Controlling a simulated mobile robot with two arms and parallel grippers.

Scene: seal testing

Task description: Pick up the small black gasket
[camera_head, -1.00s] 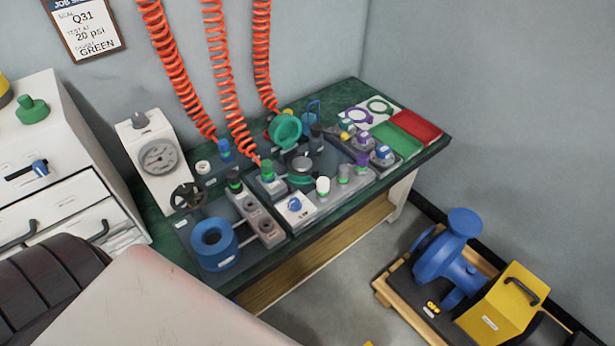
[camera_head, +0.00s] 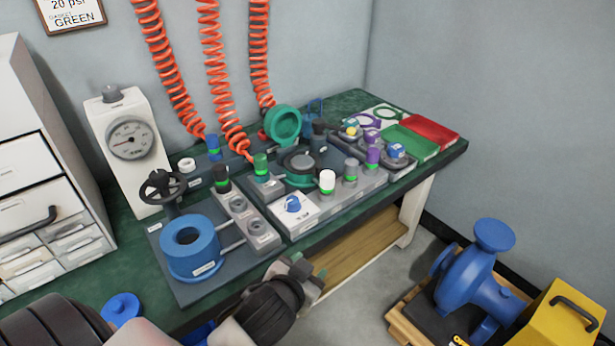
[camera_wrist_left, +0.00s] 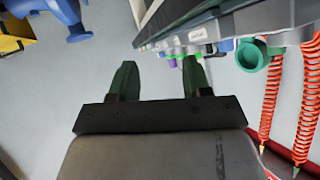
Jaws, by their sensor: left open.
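I cannot make out a small black gasket in either view. On the bench's far right end, a white card (camera_head: 386,112) carries a green ring and a purple ring (camera_head: 368,119). My left gripper (camera_head: 311,270) is in front of the bench's front edge, apart from it. In the left wrist view its two dark green fingers (camera_wrist_left: 160,80) are spread, with nothing between them but floor. My right gripper is not in view.
The green bench (camera_head: 130,240) holds a blue ring-shaped fixture (camera_head: 188,248), a gauge box (camera_head: 128,140) and several coloured knobs. Green (camera_head: 410,143) and red (camera_head: 430,133) trays lie at the right end. Orange coiled hoses (camera_head: 215,75) hang behind.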

